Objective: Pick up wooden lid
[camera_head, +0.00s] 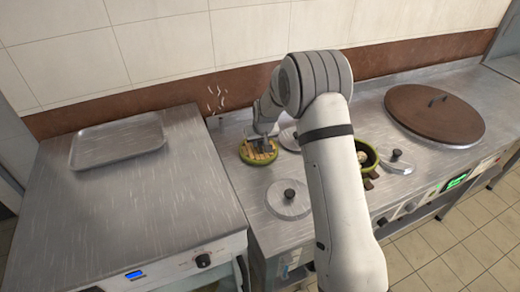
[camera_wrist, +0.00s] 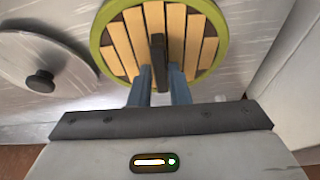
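A round wooden lid with pale slats, a green rim and a dark bar handle (camera_wrist: 158,62) lies at the back of the counter (camera_head: 258,153); the lid also shows in the wrist view (camera_wrist: 117,45). My gripper (camera_head: 264,145) is right over it. In the wrist view my gripper's two blue-grey fingers (camera_wrist: 160,75) point at the lid, one on each side of the handle. They are very close to the handle, but I cannot tell whether they touch it.
A steel lid with a black knob (camera_head: 288,197) lies close to the wooden lid, also seen in the wrist view (camera_wrist: 45,70). A green pot (camera_head: 366,152), another steel lid (camera_head: 398,162) and a large brown lid (camera_head: 435,113) are to the right. An empty tray (camera_head: 118,139) sits left.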

